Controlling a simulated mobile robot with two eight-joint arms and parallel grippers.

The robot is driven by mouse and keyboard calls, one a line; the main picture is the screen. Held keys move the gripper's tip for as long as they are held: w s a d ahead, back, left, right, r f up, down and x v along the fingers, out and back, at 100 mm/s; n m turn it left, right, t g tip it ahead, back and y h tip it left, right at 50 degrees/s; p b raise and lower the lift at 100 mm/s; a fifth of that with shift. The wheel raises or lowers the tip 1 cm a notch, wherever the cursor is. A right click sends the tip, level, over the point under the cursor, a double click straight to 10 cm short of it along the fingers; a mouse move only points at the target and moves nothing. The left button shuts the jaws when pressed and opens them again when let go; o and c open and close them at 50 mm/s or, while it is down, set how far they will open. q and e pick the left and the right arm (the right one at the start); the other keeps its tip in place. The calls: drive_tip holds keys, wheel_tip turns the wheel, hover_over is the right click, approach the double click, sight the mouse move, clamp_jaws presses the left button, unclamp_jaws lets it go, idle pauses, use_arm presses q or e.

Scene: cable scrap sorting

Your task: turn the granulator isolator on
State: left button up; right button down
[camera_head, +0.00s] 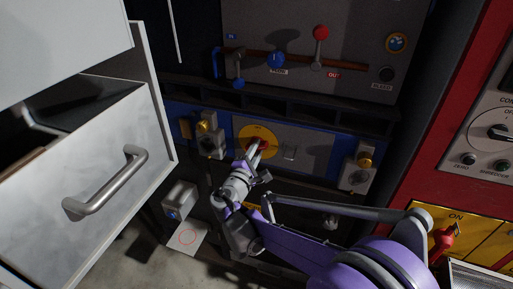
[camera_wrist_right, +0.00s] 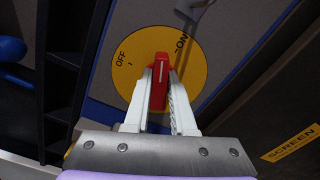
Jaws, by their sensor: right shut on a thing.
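A rotary isolator with a round yellow plate (camera_head: 243,135) and a red handle sits on the grey panel in the middle of the head view. In the right wrist view the plate (camera_wrist_right: 122,85) reads OFF at upper left and ON at upper right. The red handle (camera_wrist_right: 159,75) points up, between the OFF and ON marks. My right gripper (camera_head: 261,147) is shut on this handle, with a finger on each side in the wrist view (camera_wrist_right: 160,92). No granulator label is readable on it. My left gripper is not in view.
An open grey drawer (camera_head: 75,165) with a bar handle stands at left. Lever controls (camera_head: 320,45) are above the isolator. A red cabinet (camera_head: 440,150) at right carries another red switch (camera_head: 445,238) on a yellow ON plate. A yellow SCREEN label (camera_wrist_right: 290,144) is at lower right.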

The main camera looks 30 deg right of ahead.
drive_tip(key=m, duration=0.4)
drive_tip(key=shift+f+m+p, duration=0.2)
drive_tip(key=shift+m+p, duration=0.1)
idle(0.5)
drive_tip(key=c, duration=0.8)
unclamp_jaws()
drive_tip(key=shift+o, duration=0.2)
drive_tip(key=v, duration=1)
drive_tip(key=shift+s+a+b, duration=0.25)
drive_tip(key=shift+s+b, duration=0.1)
drive_tip(key=shift+b, duration=0.05)
drive_tip(key=shift+s+d, duration=0.1)
